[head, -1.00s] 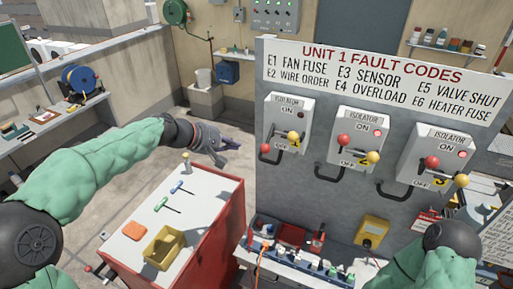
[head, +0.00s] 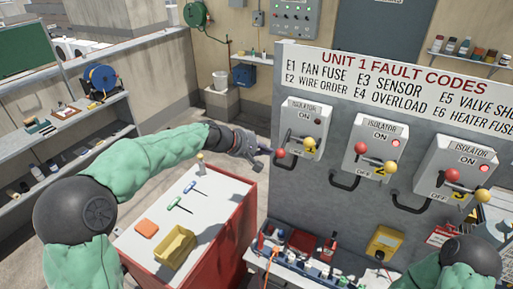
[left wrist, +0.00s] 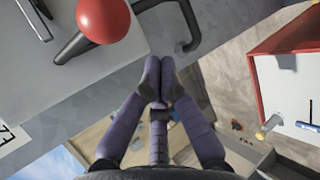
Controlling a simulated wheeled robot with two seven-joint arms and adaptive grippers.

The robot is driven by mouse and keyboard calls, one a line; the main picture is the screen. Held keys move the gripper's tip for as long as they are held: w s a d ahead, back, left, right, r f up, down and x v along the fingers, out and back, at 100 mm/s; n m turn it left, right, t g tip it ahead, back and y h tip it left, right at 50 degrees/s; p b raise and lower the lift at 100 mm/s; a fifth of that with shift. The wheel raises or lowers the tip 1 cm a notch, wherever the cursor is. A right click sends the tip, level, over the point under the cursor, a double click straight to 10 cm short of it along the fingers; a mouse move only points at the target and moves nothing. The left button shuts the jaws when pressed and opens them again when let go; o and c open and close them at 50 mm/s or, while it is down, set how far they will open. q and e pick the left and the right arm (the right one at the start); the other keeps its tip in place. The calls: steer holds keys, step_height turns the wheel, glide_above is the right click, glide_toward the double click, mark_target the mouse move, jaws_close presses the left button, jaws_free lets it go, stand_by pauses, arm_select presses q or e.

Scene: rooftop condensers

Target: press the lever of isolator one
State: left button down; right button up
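Isolator one (head: 304,122) is the leftmost grey box on the panel, with a "1" label. A red ball (head: 281,153) sits at its lower left and a yellow ball (head: 310,142) further right. In the left wrist view a red ball (left wrist: 103,20) shows large at the upper left, beside a dark rod (left wrist: 72,47). My left gripper (head: 265,151) points right, just left of isolator one's red ball. Its purple fingers (left wrist: 157,72) are together at the tips with nothing seen between them. The right gripper is out of view.
A black curved bar (head: 295,172) sticks out below isolator one. Isolators two (head: 372,147) and three (head: 455,170) stand to its right. A red cart (head: 225,215) with a yellow bin (head: 175,246) stands below my left arm. A bench with tools (head: 305,262) fronts the panel.

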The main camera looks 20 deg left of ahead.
mark_target(285, 142)
arm_select(q)
steer(key=shift+s+d+r+p, duration=0.25)
steer(key=shift+s+d, duration=0.2)
steer(key=shift+d, duration=0.15)
steer(key=shift+s+d+r+p, duration=0.1)
steer(key=shift+s+d+r, duration=0.15)
steer(key=shift+s+d, duration=0.3)
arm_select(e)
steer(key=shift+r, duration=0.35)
